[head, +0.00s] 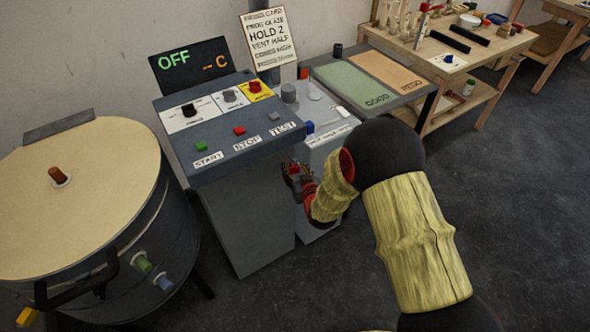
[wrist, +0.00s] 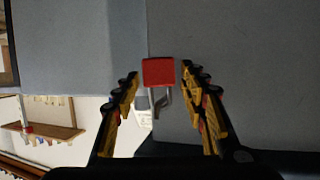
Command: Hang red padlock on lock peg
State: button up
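The red padlock (wrist: 158,72) is a square block with a grey metal shackle showing below it in the wrist view. My gripper (wrist: 161,78) has its fingers apart, one on each side of the padlock, with a narrow gap visible at both sides. In the head view my gripper (head: 291,178) is low beside the right side of the grey control console, and a small red patch of the padlock (head: 294,168) shows there. I cannot make out the lock peg or whether the shackle is around it.
The console (head: 240,135) has START, STOP and TEST buttons and a display reading OFF. A round kiln (head: 75,200) stands at the left. A table with GOOD and REDO mats (head: 385,70) and a wooden workbench (head: 460,55) stand behind. Floor at the right is clear.

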jog(key=shift+o, duration=0.8)
jog(key=v, duration=1.2)
jog(key=shift+s+f, duration=0.1)
